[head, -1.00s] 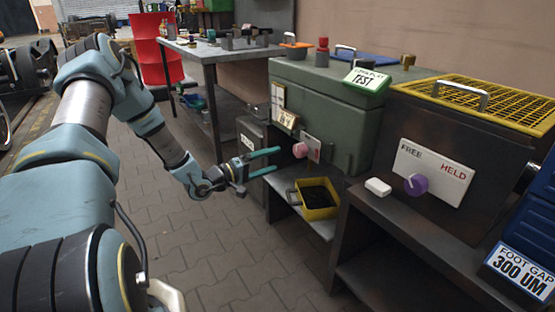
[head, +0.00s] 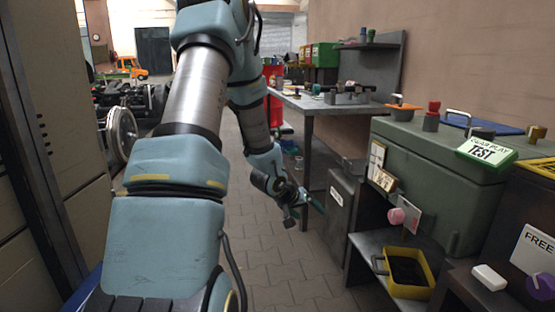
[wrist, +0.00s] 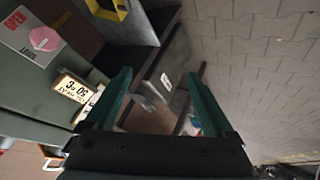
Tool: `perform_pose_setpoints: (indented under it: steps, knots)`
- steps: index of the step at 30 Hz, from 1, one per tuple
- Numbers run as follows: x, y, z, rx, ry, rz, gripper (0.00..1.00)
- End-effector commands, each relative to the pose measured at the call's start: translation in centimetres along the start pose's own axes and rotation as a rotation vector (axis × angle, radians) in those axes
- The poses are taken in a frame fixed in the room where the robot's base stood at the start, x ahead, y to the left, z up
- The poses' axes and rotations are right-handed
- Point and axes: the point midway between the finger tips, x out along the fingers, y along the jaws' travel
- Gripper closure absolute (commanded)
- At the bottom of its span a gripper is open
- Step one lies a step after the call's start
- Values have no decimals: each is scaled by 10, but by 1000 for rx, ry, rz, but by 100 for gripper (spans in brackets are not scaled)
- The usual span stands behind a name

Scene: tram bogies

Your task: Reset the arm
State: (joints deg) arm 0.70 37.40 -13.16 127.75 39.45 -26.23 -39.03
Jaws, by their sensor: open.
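My gripper (head: 304,205) hangs at the end of my bent arm in the head view, over the aisle just left of the grey box beside the green cabinet. In the wrist view my gripper's (wrist: 160,98) two green fingers stand wide apart with nothing between them. Beyond the fingers the wrist view shows dark cabinet sides and the paved floor (wrist: 255,60). In the head view one finger is partly hidden against the dark background.
The green cabinet (head: 440,175) with a pink knob (head: 397,216) stands at right, a yellow tray (head: 405,272) on the shelf below. A workbench (head: 325,104) stands behind. A tall cabinet (head: 40,150) is close at left. The paved aisle (head: 262,250) is clear.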

Motion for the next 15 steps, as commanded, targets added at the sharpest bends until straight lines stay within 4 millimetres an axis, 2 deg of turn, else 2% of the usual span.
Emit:
perform_pose_setpoints:
  steps: [1, 6, 9, 15]
  knots:
    - [-25, -14, -1, 25, -20, -92, 12]
    - [-107, -51, 24, 47, -151, -341, 12]
    - [-149, -59, 45, 32, -233, -420, 12]
    - [-211, -54, 87, -20, -372, -471, 12]
